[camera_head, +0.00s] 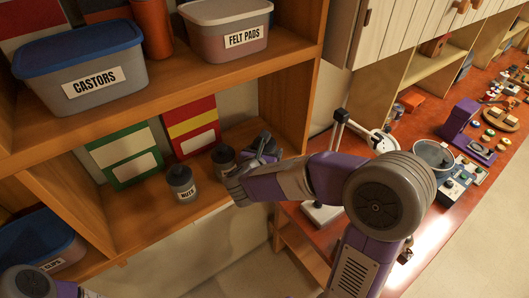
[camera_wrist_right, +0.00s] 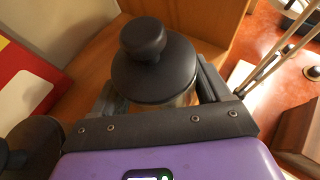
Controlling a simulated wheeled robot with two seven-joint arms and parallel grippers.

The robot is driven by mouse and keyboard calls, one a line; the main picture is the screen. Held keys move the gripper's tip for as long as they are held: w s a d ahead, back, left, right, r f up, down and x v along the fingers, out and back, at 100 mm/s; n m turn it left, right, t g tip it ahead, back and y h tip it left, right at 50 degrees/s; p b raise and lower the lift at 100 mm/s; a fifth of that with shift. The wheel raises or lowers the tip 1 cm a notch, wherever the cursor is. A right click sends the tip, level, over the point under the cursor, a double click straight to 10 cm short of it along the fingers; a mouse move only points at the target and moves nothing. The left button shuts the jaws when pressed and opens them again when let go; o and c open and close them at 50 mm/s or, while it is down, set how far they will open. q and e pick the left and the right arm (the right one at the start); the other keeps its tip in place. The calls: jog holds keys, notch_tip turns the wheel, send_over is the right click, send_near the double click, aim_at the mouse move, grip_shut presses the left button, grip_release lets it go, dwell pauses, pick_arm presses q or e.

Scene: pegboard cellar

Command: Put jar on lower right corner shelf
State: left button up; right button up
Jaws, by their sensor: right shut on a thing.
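My right gripper (camera_head: 262,150) reaches into the right end of the lower shelf (camera_head: 145,222). In the right wrist view, it is shut around a jar (camera_wrist_right: 152,68) with a dark round lid and knob. In the head view, the gripper mostly hides this jar. It is near the shelf's right side wall; I cannot tell whether its base touches the board. A jar labelled NUTS (camera_head: 182,186) and another dark-lidded jar (camera_head: 223,158) stand to the left on the shelf. My left gripper is out of view.
Bins marked CASTORS (camera_head: 80,70) and FELT PADS (camera_head: 226,28) sit on the board above. A cluttered red-brown workbench (camera_head: 455,190) lies to the right.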

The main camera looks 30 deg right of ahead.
jog(key=o, duration=1.8)
jog(key=shift+f, duration=0.1)
jog(key=shift+s+a+r, duration=0.15)
jog(key=shift+a+r, duration=0.1)
jog(key=shift+r, duration=0.05)
jog(key=v, duration=1.1)
jog(key=shift+s, duration=0.25)
